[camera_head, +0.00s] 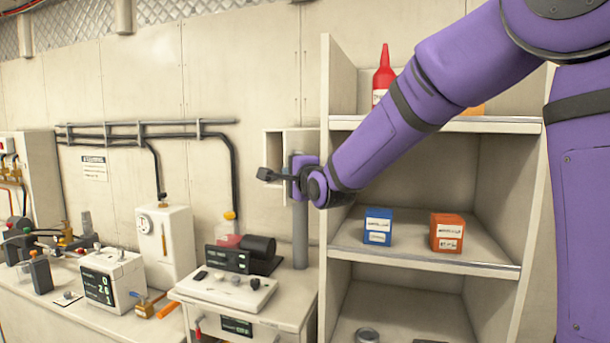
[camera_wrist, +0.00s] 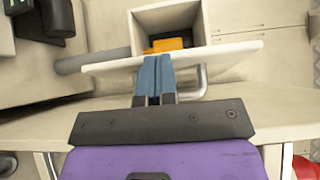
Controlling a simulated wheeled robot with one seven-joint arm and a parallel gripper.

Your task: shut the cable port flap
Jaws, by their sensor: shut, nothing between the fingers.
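The cable port is a pale square box (camera_wrist: 138,32) on the wall, open at its front in the wrist view. It also shows in the head view (camera_head: 273,150), partly behind my gripper. Its pale flap (camera_wrist: 230,50) stands open, seen nearly edge-on across the mouth's lower side. A bent grey handle (camera_wrist: 203,84) is on the flap's near face. My gripper (camera_wrist: 157,60) is shut and empty, its blue fingertips overlapping the flap's edge in the picture; I cannot tell whether they touch. In the head view my gripper (camera_head: 263,174) reaches in front of the port.
An orange thing (camera_wrist: 168,44) lies inside the port. A grey vertical pipe (camera_head: 300,236) runs below it. An open shelf unit (camera_head: 425,261) with a blue box (camera_head: 378,226) and an orange box (camera_head: 447,233) stands to the right. Benches with instruments (camera_head: 240,258) are on the left.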

